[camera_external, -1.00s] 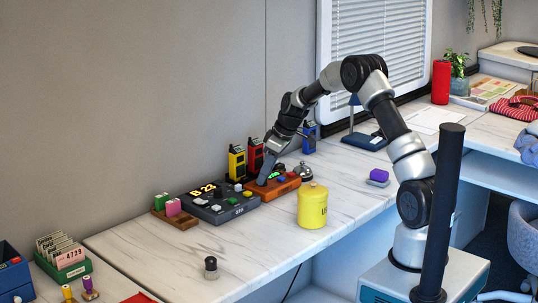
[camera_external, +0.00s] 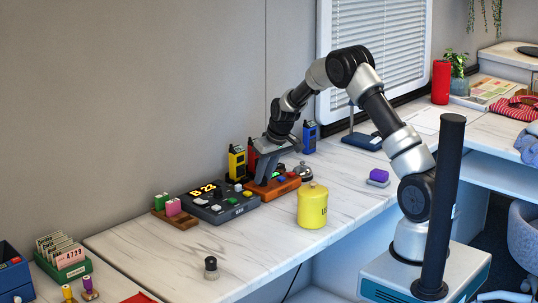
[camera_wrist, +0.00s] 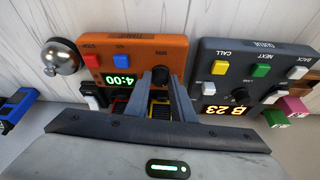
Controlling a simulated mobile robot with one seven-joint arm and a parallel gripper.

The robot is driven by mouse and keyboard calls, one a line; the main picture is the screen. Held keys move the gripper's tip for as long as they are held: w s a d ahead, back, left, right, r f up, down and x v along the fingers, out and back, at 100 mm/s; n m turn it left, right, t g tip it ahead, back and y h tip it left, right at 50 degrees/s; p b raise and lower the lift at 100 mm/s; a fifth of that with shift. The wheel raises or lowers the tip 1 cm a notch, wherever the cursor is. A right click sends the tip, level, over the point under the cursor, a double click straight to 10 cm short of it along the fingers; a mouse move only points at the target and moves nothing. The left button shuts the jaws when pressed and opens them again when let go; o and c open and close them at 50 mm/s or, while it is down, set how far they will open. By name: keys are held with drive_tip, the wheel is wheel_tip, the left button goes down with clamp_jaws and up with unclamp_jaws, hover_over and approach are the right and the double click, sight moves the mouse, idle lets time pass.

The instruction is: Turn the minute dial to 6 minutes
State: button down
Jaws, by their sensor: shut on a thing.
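The orange timer (camera_external: 287,186) lies on the desk at the wall, right of the dark queue box. In the external view my gripper (camera_external: 262,180) reaches down onto the timer's left part and hides the dial. The dial's pointer is too small to read.
The dark queue box (camera_external: 222,208) adjoins the timer on the left. A silver bell (camera_external: 303,172) stands to the right, and a yellow canister (camera_external: 312,206) in front. Yellow (camera_external: 236,162) and red walkie-talkie-like devices stand behind. The desk front is mostly clear.

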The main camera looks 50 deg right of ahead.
drive_tip(key=m+p, duration=0.1)
drive_tip(key=m+h+p, duration=0.1)
drive_tip(key=m, duration=0.1)
drive_tip(key=shift+a+r+m+g, duration=0.1)
drive_tip(key=shift+a+m+g, duration=0.1)
drive_tip(key=shift+m+g, duration=0.1)
drive_tip(key=shift+m+g+h+p, duration=0.5)
drive_tip(key=shift+m+h+p, duration=0.4)
drive_tip(key=shift+m, duration=1.4)
drive_tip(key=c, duration=1.5)
unclamp_jaws()
drive_tip(key=shift+c, duration=0.2)
drive_tip(key=shift+w, duration=0.1)
drive_tip(key=p+v, duration=0.2)
drive_tip(key=v, duration=1.5)
